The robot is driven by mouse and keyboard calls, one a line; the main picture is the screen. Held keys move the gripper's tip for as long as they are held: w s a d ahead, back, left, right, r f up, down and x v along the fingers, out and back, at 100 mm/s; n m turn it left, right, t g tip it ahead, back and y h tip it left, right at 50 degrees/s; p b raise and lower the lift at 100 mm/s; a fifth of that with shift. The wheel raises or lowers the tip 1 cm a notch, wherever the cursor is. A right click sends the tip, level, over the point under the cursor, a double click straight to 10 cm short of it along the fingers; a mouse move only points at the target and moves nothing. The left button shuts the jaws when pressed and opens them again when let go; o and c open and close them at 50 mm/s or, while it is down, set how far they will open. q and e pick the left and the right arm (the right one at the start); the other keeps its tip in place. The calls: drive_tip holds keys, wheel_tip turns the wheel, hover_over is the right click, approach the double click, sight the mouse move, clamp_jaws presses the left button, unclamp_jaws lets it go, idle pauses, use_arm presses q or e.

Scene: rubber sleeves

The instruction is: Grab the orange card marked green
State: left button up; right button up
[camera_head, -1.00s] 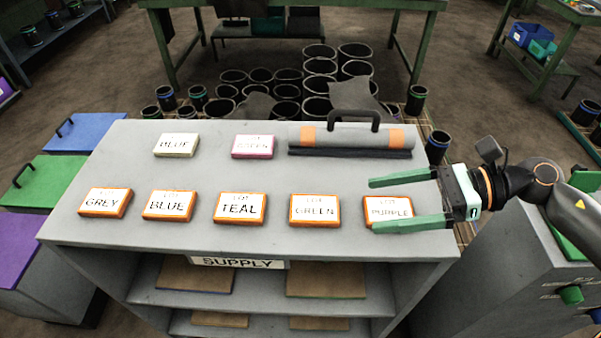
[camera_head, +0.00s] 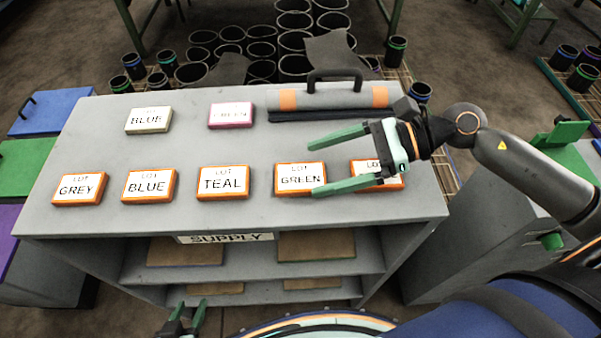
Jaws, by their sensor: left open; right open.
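The orange-edged card marked GREEN (camera_head: 296,180) lies flat on the grey shelf top (camera_head: 228,222), fourth from the left in the front row. My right gripper (camera_head: 312,168) is open and empty, with its fingers pointing left. Its lower fingertip overlaps the right part of the GREEN card in the picture; I cannot tell its height above it. The palm and lower finger hide part of another orange card (camera_head: 365,165), whose word is mostly covered.
Orange cards marked GREY (camera_head: 79,187), BLUE (camera_head: 148,184) and TEAL (camera_head: 222,181) lie to the left. Behind are a cream BLUE card (camera_head: 149,119), a pink GREEN card (camera_head: 231,115) and a grey roll (camera_head: 330,97) with a black handle.

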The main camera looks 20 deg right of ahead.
sight(282, 176)
drive_tip(key=shift+p+x, duration=0.85)
drive_tip(key=shift+x, duration=1.45)
drive_tip(key=shift+w+a+f, duration=0.1)
drive_tip(key=shift+a+f, duration=0.1)
drive_tip(key=shift+a, duration=0.25)
drive_tip(key=c, duration=1.3)
drive_tip(key=shift+o, duration=0.2)
drive_tip(key=shift+r, duration=0.15)
